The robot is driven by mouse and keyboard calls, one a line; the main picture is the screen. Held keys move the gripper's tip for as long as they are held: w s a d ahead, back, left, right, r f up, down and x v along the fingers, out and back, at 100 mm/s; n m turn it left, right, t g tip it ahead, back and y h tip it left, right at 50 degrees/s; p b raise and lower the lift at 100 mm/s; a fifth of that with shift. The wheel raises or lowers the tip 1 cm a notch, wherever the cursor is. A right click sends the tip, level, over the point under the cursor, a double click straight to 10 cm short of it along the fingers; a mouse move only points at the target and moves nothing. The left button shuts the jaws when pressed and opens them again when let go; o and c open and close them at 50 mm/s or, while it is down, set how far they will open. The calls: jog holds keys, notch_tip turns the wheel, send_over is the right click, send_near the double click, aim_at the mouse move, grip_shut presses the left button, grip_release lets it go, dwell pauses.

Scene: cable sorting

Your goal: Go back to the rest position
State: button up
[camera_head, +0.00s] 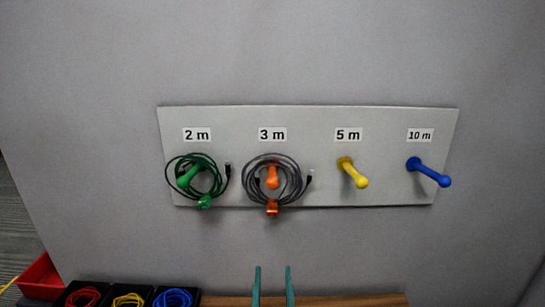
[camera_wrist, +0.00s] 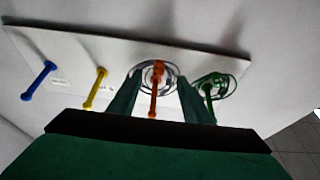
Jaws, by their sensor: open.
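My gripper (camera_head: 272,287) is open and empty at the bottom of the head view, below the board. In the wrist view my gripper (camera_wrist: 155,95) points at the board, its fingers framing the orange peg (camera_wrist: 153,101) from a distance. A grey cable coil (camera_head: 291,179) hangs on the orange peg (camera_head: 272,179) under the "3 m" label, with an orange clip at its bottom. A green cable coil (camera_head: 226,186) hangs on the green peg (camera_head: 188,179) under "2 m".
The yellow peg (camera_head: 353,174) under "5 m" and the blue peg (camera_head: 429,173) under "10 m" are bare. Black trays with red (camera_head: 82,298), yellow (camera_head: 128,300) and blue (camera_head: 172,298) cables sit at the lower left, beside a red bin (camera_head: 40,278). A wooden surface (camera_head: 350,301) lies below.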

jog(key=s+f+g, duration=0.2)
jog(key=s+f, duration=0.6)
jog(key=f, duration=0.3)
jog(key=s+f+g, duration=0.1)
jog(key=s+f, duration=0.3)
jog(key=s, duration=0.5)
jog(key=s+f+g, duration=0.2)
jog(key=s+f, duration=0.2)
jog(key=s, duration=0.6)
jog(key=s+f+g, duration=0.1)
jog(key=s+f, duration=0.4)
jog(key=s, duration=0.4)
jog(key=shift+s, duration=0.2)
jog(key=shift+a+f, duration=0.1)
